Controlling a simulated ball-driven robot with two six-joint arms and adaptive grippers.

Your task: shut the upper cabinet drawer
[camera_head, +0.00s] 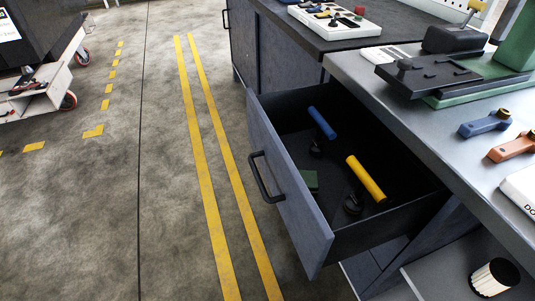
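The upper cabinet drawer (290,185) is pulled far out of the cabinet on the right, under the grey worktop. Its blue-grey front faces left and carries a black bar handle (265,177). Neither of my grippers shows in the head view, and nothing touches the handle.
The worktop (400,103) holds a dark and green machine (440,75), a blue tool (485,123) and an orange tool (512,146). A wheeled trolley (40,85) stands far left. The floor (150,190) left of the drawer is clear, with yellow lines.

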